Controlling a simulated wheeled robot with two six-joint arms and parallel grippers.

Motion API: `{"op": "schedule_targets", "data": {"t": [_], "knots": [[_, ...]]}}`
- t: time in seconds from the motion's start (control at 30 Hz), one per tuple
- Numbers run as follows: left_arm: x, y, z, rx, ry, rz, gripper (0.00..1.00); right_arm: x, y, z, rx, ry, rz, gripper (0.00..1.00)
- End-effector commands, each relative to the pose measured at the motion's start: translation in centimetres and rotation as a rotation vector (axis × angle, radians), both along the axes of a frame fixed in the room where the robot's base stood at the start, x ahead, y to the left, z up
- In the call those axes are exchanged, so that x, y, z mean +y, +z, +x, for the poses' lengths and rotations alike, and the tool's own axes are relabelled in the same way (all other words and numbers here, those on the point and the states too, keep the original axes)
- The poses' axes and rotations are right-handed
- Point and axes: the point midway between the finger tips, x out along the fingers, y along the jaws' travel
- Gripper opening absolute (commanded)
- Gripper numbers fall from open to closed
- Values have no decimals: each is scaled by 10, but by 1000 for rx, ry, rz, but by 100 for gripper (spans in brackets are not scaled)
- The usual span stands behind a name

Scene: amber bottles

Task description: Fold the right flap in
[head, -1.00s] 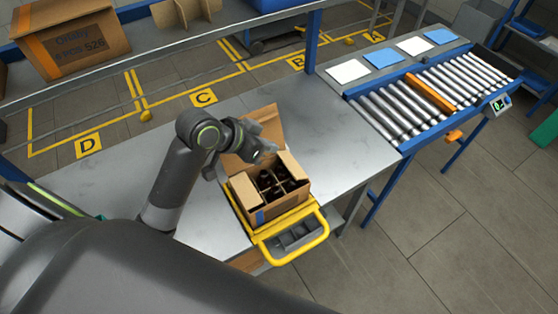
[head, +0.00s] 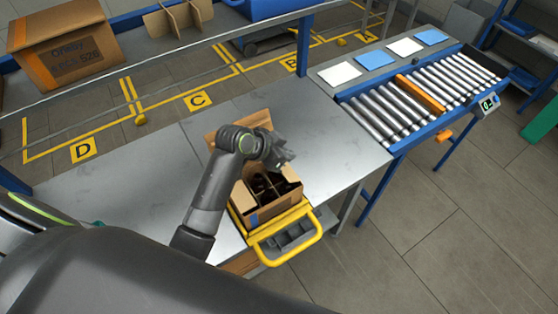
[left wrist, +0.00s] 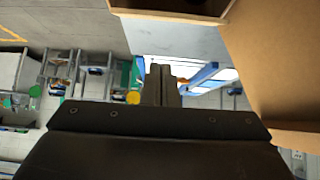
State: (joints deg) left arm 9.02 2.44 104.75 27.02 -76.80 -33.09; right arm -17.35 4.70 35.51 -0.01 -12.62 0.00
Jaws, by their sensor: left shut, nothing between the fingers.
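The open cardboard box (head: 262,213) sits in a yellow-railed holder (head: 290,249) at the front edge of the metal bench. Dark bottles (head: 264,185) stand between dividers inside it. A back flap (head: 224,128) stands up behind my arm. My left gripper (head: 288,158) is over the box's back right side and hides much of that side, so I cannot tell how the right flap lies. In the left wrist view my left gripper (left wrist: 160,84) is shut and empty. Cardboard (left wrist: 270,60) fills the right there, and a cardboard edge (left wrist: 170,10) shows at the top. My right gripper is not in view.
A roller conveyor (head: 415,100) with an orange bar stands to the right. White and blue pads (head: 376,59) lie behind it. A shelf holding a large carton (head: 67,45) is at the back left. The bench (head: 330,150) right of the box is clear.

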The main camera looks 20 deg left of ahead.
Motion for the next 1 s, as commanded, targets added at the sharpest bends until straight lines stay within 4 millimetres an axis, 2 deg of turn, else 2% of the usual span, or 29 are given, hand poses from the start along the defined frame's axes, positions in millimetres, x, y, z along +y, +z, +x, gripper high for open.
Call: {"op": "schedule_targets", "data": {"t": [0.03, 0.27, 0.67, 0.87, 1.0], "knots": [[6, -7, -7, 10, 4, 2, 0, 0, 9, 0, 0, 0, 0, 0], [14, -28, -17, 5, 2, 1, 0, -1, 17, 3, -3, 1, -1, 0], [15, -32, -18, 2, 2, 1, 0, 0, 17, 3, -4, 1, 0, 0], [15, -35, -15, -11, 2, -8, 0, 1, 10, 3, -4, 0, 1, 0], [15, -38, -8, -44, 2, -34, 0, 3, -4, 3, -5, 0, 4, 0]]}}
